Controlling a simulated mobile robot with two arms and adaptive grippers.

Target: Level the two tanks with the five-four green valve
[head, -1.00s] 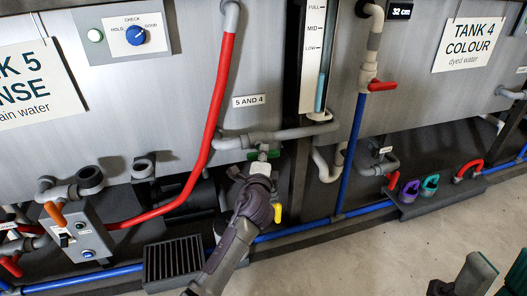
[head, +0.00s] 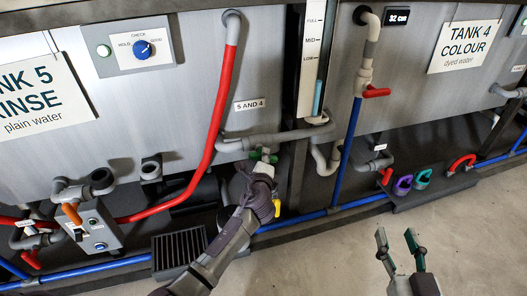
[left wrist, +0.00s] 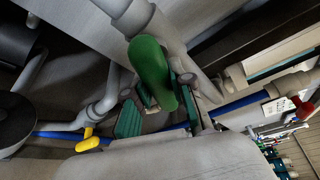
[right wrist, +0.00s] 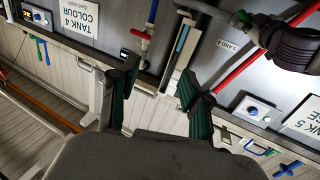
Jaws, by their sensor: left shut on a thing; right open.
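The five-four green valve (head: 272,157) sits on the grey pipe under the "5 AND 4" label (head: 249,105). My left gripper (head: 262,165) is at the valve, shut on its green handle; the handle also shows between the fingers in the left wrist view (left wrist: 150,65). My fingers hide part of the valve in the head view. Tank 5 (head: 190,85) is at left and tank 4 (head: 430,70) at right. The level gauge (head: 311,60) between them shows blue liquid below LOW. My right gripper (head: 397,240) is open and empty above the floor at lower right.
A readout (head: 397,16) on tank 4 shows 32 cm. A red-handled valve (head: 376,92) is on its pipe. Purple and teal items (head: 412,182) sit on a low dark ledge. A switch box (head: 92,232) and a dark grate (head: 180,253) stand at lower left. The floor at right is clear.

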